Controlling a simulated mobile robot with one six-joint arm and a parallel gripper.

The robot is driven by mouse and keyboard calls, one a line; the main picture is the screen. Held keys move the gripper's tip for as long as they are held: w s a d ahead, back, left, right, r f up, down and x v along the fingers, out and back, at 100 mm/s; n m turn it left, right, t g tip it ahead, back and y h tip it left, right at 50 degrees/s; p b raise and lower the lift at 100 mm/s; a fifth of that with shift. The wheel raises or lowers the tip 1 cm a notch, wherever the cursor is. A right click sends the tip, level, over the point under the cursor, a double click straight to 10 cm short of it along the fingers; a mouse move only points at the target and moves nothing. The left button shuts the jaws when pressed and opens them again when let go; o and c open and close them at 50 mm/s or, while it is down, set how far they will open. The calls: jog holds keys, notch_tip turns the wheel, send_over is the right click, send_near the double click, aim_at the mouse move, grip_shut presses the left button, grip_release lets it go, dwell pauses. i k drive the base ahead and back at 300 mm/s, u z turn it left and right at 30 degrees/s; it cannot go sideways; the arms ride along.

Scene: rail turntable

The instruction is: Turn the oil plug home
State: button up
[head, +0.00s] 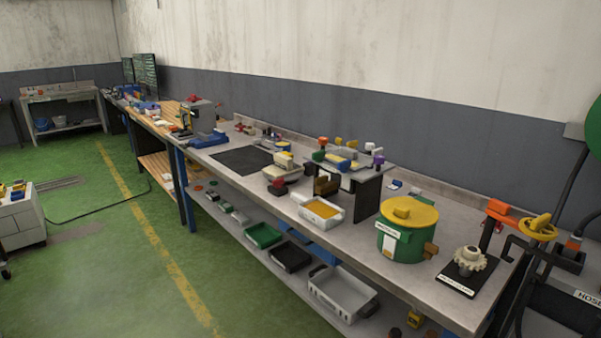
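A green round housing (401,245) with a yellow lid (409,213) stands on the grey workbench at the near right. A small brown block-like part (431,250) sticks out of its right side; I cannot tell whether this is the oil plug. A white label (388,231) is on the housing's front, too small to read. My gripper is not in view.
A cream gear (469,260) stands on a dark labelled plate (462,279) right of the housing. A yellow handwheel (538,227) is at the far right. A white tray (321,211) sits left of the housing. Green floor (110,270) is clear in front.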

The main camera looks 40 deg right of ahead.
aim_at(321, 182)
jog(key=u, duration=0.4)
jog(key=i, duration=1.6)
jog(key=z, duration=0.15)
